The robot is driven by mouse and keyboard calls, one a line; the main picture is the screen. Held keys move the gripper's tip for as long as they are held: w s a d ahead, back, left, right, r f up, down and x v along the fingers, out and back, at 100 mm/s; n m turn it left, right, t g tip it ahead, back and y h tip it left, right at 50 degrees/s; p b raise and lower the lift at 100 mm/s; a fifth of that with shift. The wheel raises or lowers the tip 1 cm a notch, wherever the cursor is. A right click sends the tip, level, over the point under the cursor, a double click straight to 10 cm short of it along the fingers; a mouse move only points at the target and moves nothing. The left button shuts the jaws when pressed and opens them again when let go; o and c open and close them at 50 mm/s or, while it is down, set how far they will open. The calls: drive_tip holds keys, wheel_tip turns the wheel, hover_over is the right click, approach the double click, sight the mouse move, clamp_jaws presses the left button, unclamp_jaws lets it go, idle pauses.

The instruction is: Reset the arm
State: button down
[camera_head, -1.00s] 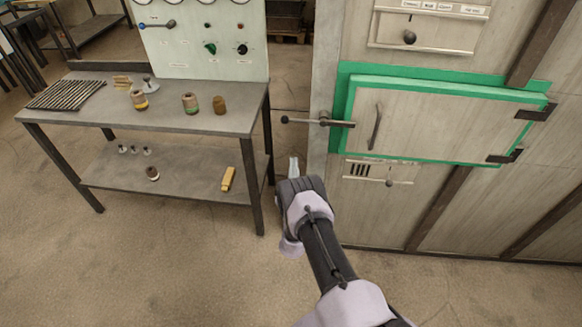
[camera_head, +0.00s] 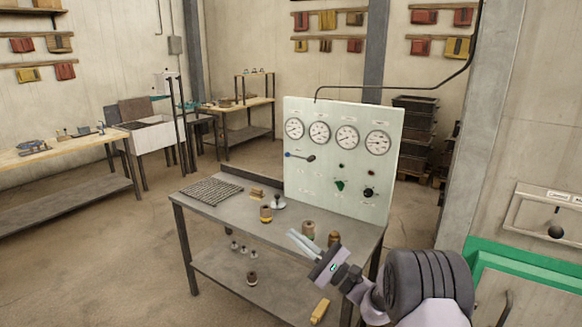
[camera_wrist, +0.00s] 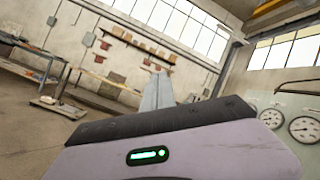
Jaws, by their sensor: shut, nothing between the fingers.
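My gripper (camera_head: 302,243) is raised at the lower right of the head view, in front of the grey metal table's front right part. Its fingers are together, with nothing between them, and point up and to the left. In the wrist view the shut fingers (camera_wrist: 158,93) point away into the room, above my dark and pale gripper body. My arm runs from the lower right corner up to the gripper.
A gauge panel (camera_head: 335,165) stands behind. A green-framed furnace door (camera_head: 520,285) is at right. Open floor lies left.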

drive_tip(key=s+a+r+n+g, duration=0.5)
drive_tip(key=s+a+r+g, duration=0.1)
drive_tip(key=s+g, duration=0.1)
drive_tip(key=s+a+n+g+h, duration=0.2)
drive_tip(key=s+n+g+h, duration=0.35)
drive_tip(key=s, duration=1.15)
drive_tip(key=s+d+f+n+t+h, duration=0.1)
drive_tip(key=s+d+f+t+h, duration=0.1)
drive_tip(key=s+d+h, duration=0.4)
drive_tip(key=s+d+f+n+t+h, duration=0.1)
drive_tip(key=s+d+f+t+h, duration=0.1)
drive_tip(key=s+d+h, duration=0.3)
drive_tip(key=s+d+t, duration=0.1)
drive_tip(key=s+d, duration=0.3)
drive_tip(key=d, duration=0.1)
drive_tip(key=shift+t+h, duration=0.35)
